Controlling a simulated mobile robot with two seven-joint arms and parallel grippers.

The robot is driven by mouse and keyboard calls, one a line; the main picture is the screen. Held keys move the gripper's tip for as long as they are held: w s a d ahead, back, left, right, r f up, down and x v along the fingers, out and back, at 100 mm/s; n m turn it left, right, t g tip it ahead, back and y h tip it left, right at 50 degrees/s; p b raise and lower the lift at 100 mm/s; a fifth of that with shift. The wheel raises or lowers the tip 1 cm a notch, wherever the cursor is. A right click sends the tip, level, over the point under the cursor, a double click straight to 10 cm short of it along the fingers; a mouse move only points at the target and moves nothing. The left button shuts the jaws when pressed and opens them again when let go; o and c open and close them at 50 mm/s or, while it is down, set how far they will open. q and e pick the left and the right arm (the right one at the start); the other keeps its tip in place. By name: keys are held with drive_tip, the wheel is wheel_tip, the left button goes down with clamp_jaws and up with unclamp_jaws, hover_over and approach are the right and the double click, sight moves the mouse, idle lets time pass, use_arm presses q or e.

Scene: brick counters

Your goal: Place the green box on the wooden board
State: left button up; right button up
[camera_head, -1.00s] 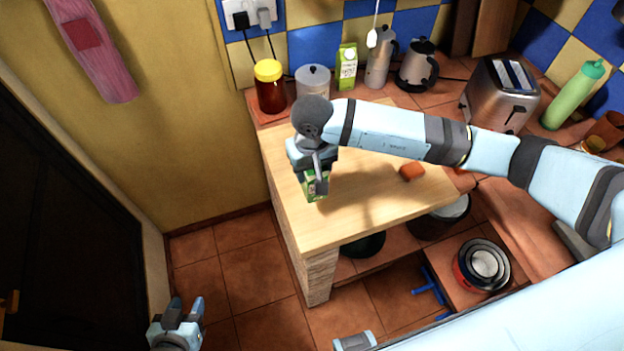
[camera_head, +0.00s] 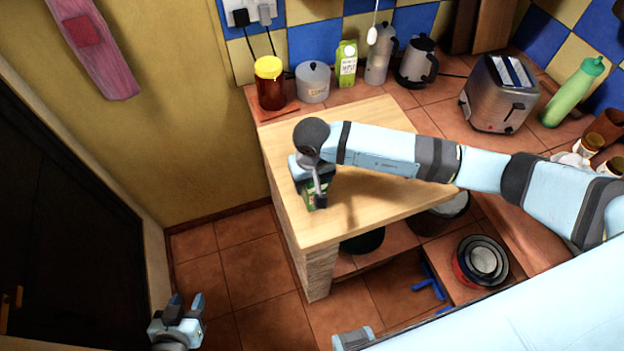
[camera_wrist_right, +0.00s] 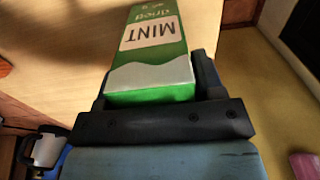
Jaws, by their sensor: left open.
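The green box (camera_wrist_right: 160,55), labelled "dried MINT", sits between the fingers of my right gripper (camera_wrist_right: 155,85) in the right wrist view. The gripper appears shut on it. In the head view the box (camera_head: 311,193) shows partly, under my right gripper (camera_head: 316,185), over the near left part of the pale wooden board (camera_head: 290,140). I cannot tell whether its bottom touches the board. My left gripper (camera_head: 186,303) is open and empty, low over the floor at the lower left, away from the board.
A toaster (camera_head: 500,95) and a green bottle (camera_head: 573,95) are at the right. The board's back portion is clear.

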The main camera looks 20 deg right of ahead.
drive_tip(key=shift+o, duration=0.8)
drive_tip(key=shift+r, duration=0.1)
drive_tip(key=shift+r+p, duration=0.2)
drive_tip(key=shift+p, duration=0.1)
wheel_tip(320, 180, up, 10)
drive_tip(key=b, duration=0.3)
drive_tip(key=shift+r, duration=0.9)
